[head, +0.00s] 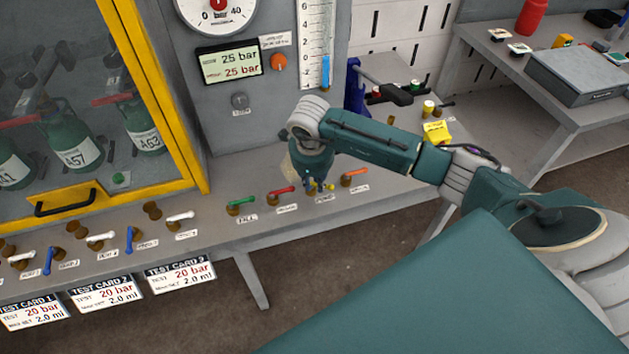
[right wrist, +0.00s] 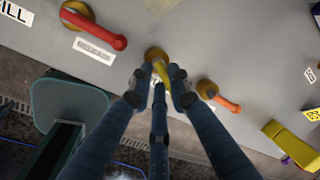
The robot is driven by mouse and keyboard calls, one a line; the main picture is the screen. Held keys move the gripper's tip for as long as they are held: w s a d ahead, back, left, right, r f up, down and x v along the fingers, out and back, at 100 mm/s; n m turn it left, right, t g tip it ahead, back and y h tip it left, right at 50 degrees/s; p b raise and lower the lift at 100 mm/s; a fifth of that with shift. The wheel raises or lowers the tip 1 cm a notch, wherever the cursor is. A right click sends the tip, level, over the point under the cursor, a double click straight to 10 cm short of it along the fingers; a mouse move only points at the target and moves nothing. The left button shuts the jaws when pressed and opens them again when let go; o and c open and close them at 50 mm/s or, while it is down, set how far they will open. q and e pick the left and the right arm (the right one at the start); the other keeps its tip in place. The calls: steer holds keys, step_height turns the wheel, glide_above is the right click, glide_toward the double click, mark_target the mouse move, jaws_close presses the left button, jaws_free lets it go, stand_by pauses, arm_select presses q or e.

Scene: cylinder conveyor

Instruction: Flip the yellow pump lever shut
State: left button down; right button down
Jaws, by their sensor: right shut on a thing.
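The yellow pump lever (right wrist: 161,71) sits on a round brass base (right wrist: 154,54) on the bench front in the right wrist view. My right gripper (right wrist: 161,80) is shut on the yellow lever, with a finger on either side of it. In the head view, my right gripper (head: 318,186) reaches down to the bench, and only a bit of yellow lever (head: 329,187) shows beside the fingers. The lever's label is partly hidden there. My left gripper is not in view.
A red lever (right wrist: 98,31) and an orange lever (right wrist: 226,103) flank the yellow one; a green lever (head: 241,201) is farther left. The gauge display (head: 230,61) reads 25 bar on both lines. A yellow-framed cabinet (head: 178,120) with green bottles stands left.

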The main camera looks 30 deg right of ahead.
steer(key=shift+d, duration=0.2)
steer(key=n+b, duration=0.3)
steer(key=b, duration=0.1)
steer(key=shift+w+d+f+t, duration=0.1)
steer(key=shift+w+d+t, duration=0.05)
steer(key=shift+d+t, duration=0.15)
steer(key=shift+w+r+n+y+b, duration=0.15)
steer(key=shift+n+y+b, duration=0.25)
steer(key=shift+n+b, duration=0.85)
steer(key=shift+r, duration=0.1)
steer(key=c, duration=1.6)
jaws_free()
steer(key=shift+c, duration=0.2)
